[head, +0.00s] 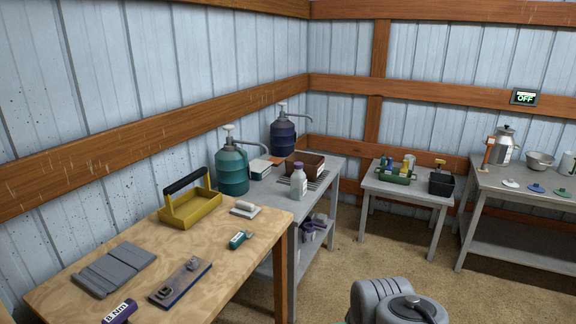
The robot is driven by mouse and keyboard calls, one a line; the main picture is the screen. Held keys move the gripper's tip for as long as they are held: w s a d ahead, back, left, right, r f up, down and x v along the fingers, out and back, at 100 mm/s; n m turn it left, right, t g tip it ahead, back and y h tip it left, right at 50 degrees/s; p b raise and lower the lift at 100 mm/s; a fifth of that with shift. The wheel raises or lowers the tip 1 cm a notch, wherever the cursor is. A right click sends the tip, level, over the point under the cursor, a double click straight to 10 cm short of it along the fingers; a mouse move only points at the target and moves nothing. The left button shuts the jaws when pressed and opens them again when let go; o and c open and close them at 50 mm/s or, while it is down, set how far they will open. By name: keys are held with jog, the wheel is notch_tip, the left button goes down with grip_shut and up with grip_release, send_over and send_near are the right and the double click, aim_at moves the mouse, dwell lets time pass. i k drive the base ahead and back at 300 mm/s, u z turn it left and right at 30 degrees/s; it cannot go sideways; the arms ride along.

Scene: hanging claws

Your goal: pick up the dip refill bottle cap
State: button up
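A small pale bottle (299,184) with a white label stands upright on the grey table in the middle, near its front edge. A greyish cap (298,166) sits on top of the bottle. I cannot read the label, so I cannot tell for sure that this is the dip refill bottle. My gripper is not in view. A rounded grey part, which looks like a piece of my own arm, shows at the bottom edge right of centre, well apart from the bottle.
A brown tray (290,165) stands close behind the bottle. A teal pump container (232,172) and a dark blue one (283,140) stand nearby. A wooden table (80,255) fills the lower left. The brown floor (365,245) between the tables is clear.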

aim_at(298, 164)
jog(key=z, duration=0.5)
jog(key=k, duration=0.6)
jog(key=z, duration=0.7)
jog(key=i, duration=1.05)
jog(key=u, duration=0.35)
jog(key=i, duration=1.65)
jog(key=u, duration=1.55)
jog(key=i, duration=1.15)
jog(key=u, duration=1.05)
